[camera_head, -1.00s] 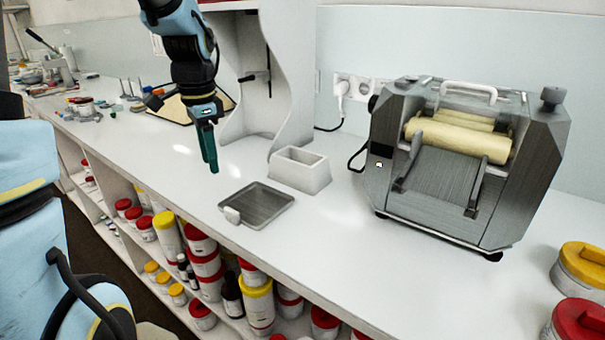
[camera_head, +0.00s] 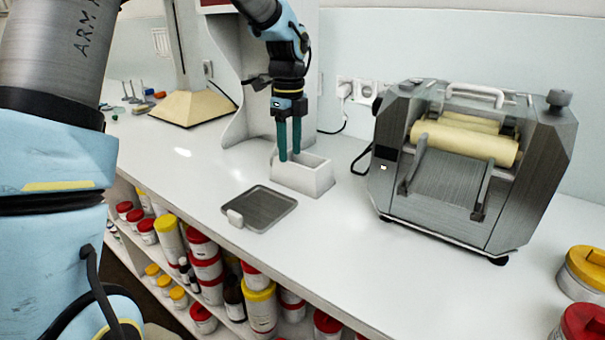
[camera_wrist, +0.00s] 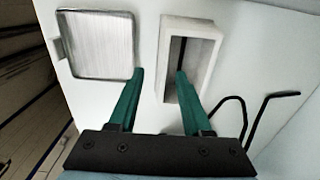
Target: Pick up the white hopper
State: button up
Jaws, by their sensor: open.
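The white hopper (camera_head: 303,179) is an open-topped rectangular box standing on the white bench, left of the roller mill. In the wrist view the hopper (camera_wrist: 212,50) is upper centre-right, with its dark slot-like inside showing. My gripper (camera_head: 289,157) points down at the hopper's left end, fingers apart and empty. In the wrist view my gripper (camera_wrist: 159,73) has one fingertip left of the hopper and the other over its left wall and opening. I cannot tell whether the tips touch it or how far down they reach.
The metal roller mill (camera_head: 470,165) with its black cable stands to the right. A flat grey metal tray (camera_head: 262,208) lies in front of the hopper near the bench edge. A white upright panel (camera_head: 240,90) rises behind my gripper. Jars (camera_head: 584,270) stand at far right.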

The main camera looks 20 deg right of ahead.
aim_at(294, 164)
jog(key=f, duration=0.1)
jog(key=f+p, duration=0.1)
jog(key=f, duration=0.3)
jog(key=shift+s+d, duration=0.25)
jog(key=shift+d, duration=0.1)
grip_shut()
dwell(1.0)
